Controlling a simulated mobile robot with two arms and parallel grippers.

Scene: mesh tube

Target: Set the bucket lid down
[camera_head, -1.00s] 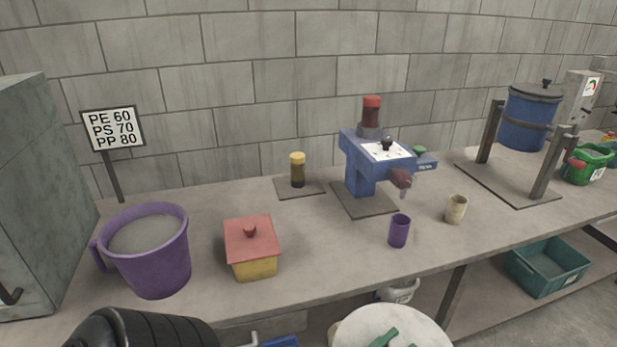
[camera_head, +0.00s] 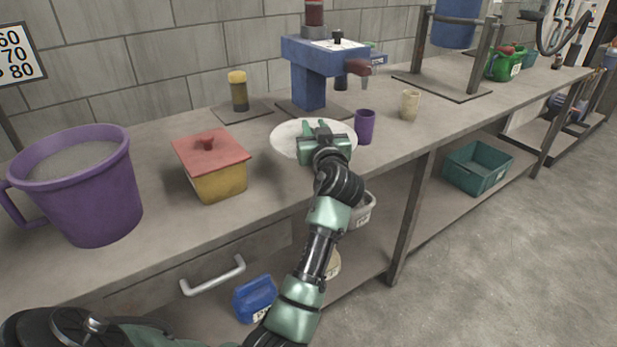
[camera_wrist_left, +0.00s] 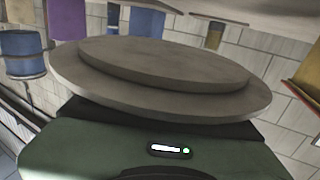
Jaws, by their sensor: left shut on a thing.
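The bucket lid is a pale round disc (camera_head: 285,137) in the head view, between the red-topped yellow box and the purple cup. It looks level, and I cannot tell whether it touches the bench or hovers above it. My left gripper (camera_head: 320,132) is shut on the lid, with its green fingers over the middle. In the left wrist view the lid (camera_wrist_left: 160,75) shows as a stepped grey-beige disc against the gripper (camera_wrist_left: 160,112); the fingertips are hidden there. My right gripper is not in view.
The yellow box with red lid (camera_head: 212,165) stands left of the lid, the purple cup (camera_head: 365,126) close at its right. Behind are the blue press (camera_head: 308,85) and dark bottle (camera_head: 238,92). A purple pitcher (camera_head: 85,205) stands left. Bench (camera_head: 265,180) before the box is clear.

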